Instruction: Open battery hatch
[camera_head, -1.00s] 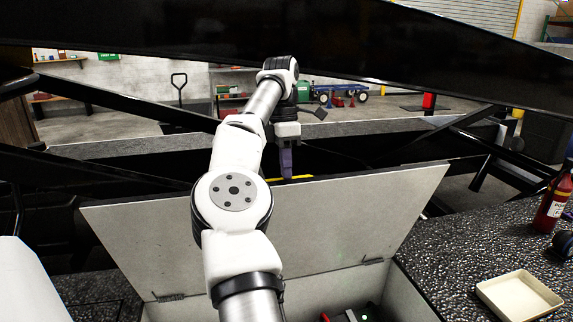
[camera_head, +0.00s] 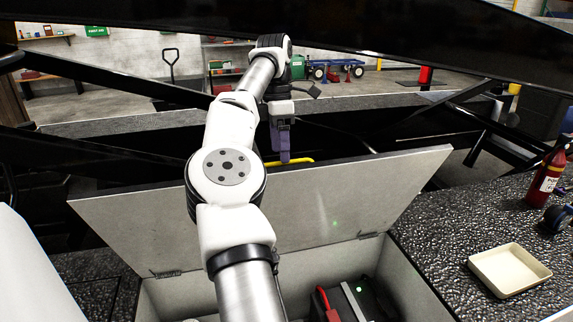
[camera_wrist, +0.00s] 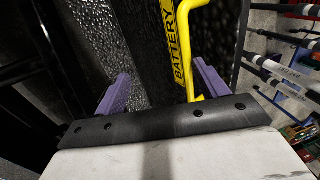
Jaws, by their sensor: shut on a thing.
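The battery hatch (camera_head: 330,198) is a pale lid hinged along its lower edge, standing raised and leaning back over an open compartment. A yellow handle (camera_head: 298,161) shows at its top edge. In the wrist view the yellow handle (camera_wrist: 186,45) runs beside a yellow strip lettered BATTERY (camera_wrist: 176,42). My gripper (camera_head: 283,158) has purple fingers and is at the handle, at the top of the lid. In the wrist view my gripper (camera_wrist: 163,88) has the handle near its right finger. The exact contact is partly hidden.
Inside the compartment is a dark battery (camera_head: 357,298) with a red part and a green light. On the dark speckled deck at right are a cream tray (camera_head: 510,270) and a red bottle (camera_head: 547,180). Black beams cross above and behind the hatch.

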